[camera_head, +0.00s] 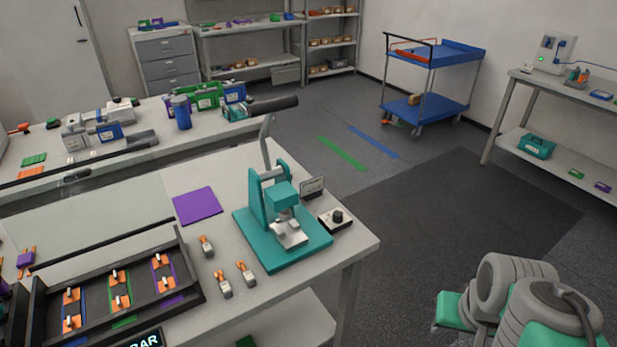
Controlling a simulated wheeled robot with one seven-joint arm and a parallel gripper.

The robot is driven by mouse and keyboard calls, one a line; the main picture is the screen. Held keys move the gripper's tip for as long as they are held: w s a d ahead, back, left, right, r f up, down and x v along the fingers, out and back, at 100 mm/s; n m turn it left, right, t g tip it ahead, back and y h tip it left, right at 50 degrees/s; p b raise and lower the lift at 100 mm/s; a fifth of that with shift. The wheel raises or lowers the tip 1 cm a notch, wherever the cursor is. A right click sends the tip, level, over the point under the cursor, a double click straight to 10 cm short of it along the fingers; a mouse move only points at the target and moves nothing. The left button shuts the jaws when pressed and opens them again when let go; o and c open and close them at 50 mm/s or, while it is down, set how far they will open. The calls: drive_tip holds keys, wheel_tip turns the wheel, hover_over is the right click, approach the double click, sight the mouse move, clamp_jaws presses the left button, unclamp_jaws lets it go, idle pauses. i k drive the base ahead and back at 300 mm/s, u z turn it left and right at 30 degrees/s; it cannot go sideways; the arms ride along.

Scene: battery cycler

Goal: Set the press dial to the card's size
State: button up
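The teal press (275,205) stands on the near table's right end, its grey lever (266,140) raised. The press dial (337,216), a black round knob on a small pale box, sits just right of the press base, near the table edge. Its setting is too small to read. A small dark card (312,187) stands upright behind the dial, beside the press; its writing cannot be read from here. Part of my arm shows folded at the lower right, over the floor and apart from the table. My gripper's fingers are not in view.
Several small orange-and-white clips (224,284) lie left of the press, near a black tray (120,285) and a purple mat (198,205). Open dark floor (450,220) lies right of the table. A blue cart (430,85) stands behind.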

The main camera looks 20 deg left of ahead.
sight(337, 217)
drive_tip(key=u, duration=0.5)
drive_tip(key=i, duration=1)
drive_tip(key=u, duration=0.5)
